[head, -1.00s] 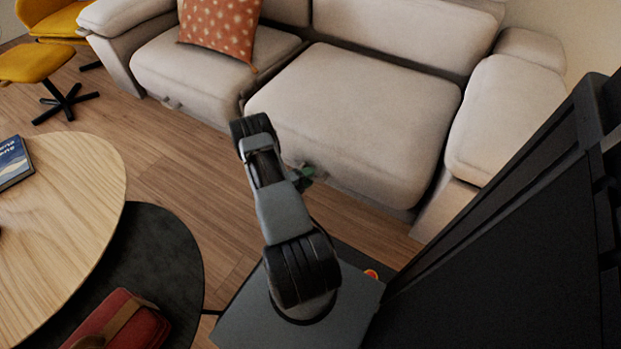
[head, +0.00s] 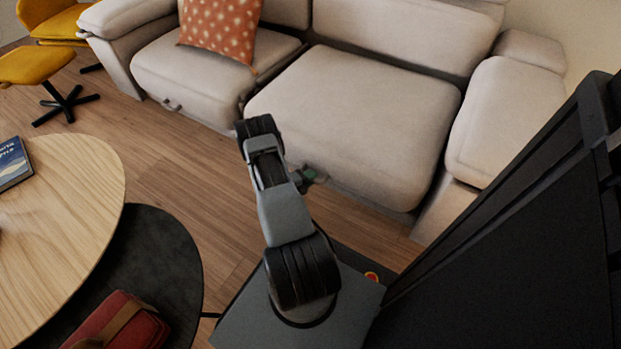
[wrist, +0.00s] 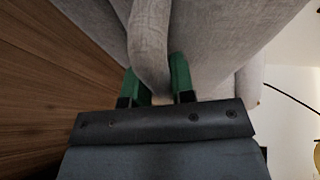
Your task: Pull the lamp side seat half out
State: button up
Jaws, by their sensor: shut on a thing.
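The beige sofa's right-hand seat (head: 355,120) is a wide, thick cushion beside the right armrest in the head view. My gripper (head: 309,176) is low in front of this seat, mostly hidden behind my arm. In the wrist view, the green fingers of my gripper (wrist: 156,68) stand on both sides of a grey fabric pull (wrist: 150,35), shut on it. The left-hand seat (head: 205,75) has a small pull (head: 172,105) on its front.
A round wooden table (head: 75,200) and a dark lower table (head: 160,260) with a red bag (head: 118,325) stand on the left. A yellow footstool (head: 35,65) is farther back. Bare wooden floor (head: 185,190) lies between table and sofa. A thin dark lamp arm (wrist: 290,98) shows in the wrist view.

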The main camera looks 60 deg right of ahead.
grip_shut()
jog(key=a+p, duration=0.1)
jog(key=a, duration=0.9)
jog(key=shift+w, duration=0.1)
jog(key=o, duration=0.9)
grip_release()
jog(key=shift+c, duration=0.2)
jog(key=p+v, duration=0.3)
jog(key=v, duration=1)
jog(key=shift+w+a+p, duration=0.15)
jog(key=shift+a+p, duration=0.2)
jog(key=shift+p, duration=0.05)
jog(key=shift+r, duration=0.1)
